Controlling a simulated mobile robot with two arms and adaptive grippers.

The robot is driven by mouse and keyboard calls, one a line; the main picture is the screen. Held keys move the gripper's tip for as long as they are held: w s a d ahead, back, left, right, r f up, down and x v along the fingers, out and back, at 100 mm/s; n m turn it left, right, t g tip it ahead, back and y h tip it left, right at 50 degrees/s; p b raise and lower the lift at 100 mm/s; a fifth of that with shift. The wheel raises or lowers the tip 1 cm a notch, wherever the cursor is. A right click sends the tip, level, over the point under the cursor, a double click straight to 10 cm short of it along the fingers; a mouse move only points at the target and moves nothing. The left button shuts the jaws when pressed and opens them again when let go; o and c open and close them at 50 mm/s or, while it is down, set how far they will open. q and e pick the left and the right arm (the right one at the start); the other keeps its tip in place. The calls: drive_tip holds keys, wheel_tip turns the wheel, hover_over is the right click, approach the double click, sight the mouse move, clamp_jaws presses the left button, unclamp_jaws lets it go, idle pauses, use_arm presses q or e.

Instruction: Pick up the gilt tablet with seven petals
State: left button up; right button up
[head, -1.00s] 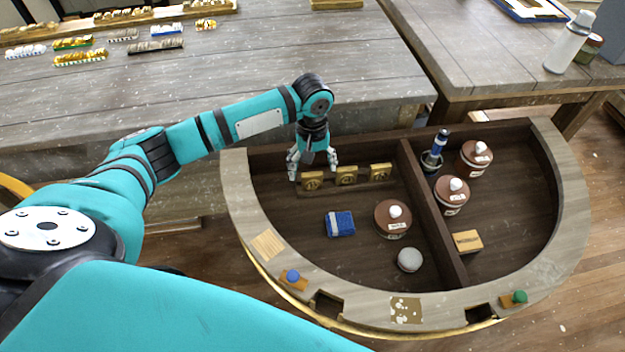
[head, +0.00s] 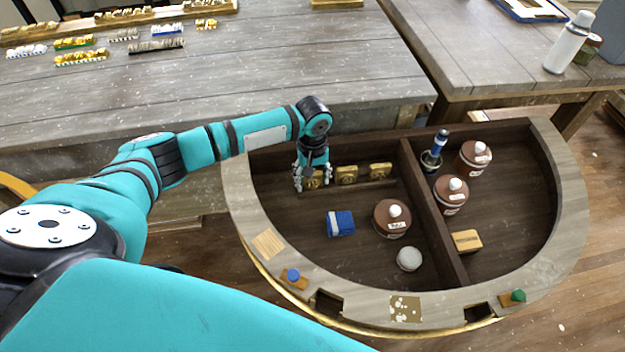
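Three small gilt tablets stand in a row on a dark rack in the left compartment of the half-round console: a left one (head: 314,181), a middle one (head: 347,175) and a right one (head: 380,171). Each bears a relief, too small for me to count petals. My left gripper (head: 313,187) points down at the left tablet, its fingers spread on either side of it. The fingers partly cover that tablet, and I cannot tell whether they touch it. My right gripper is not in view.
A blue box (head: 340,223), a brown jar (head: 392,218) and a grey round lid (head: 409,259) lie in the same compartment. A wooden divider (head: 432,215) separates them from more jars at right.

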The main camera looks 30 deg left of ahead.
use_arm(q)
drive_tip(key=c, duration=0.5)
drive_tip(key=shift+r, duration=0.15)
drive_tip(key=shift+c, duration=0.2)
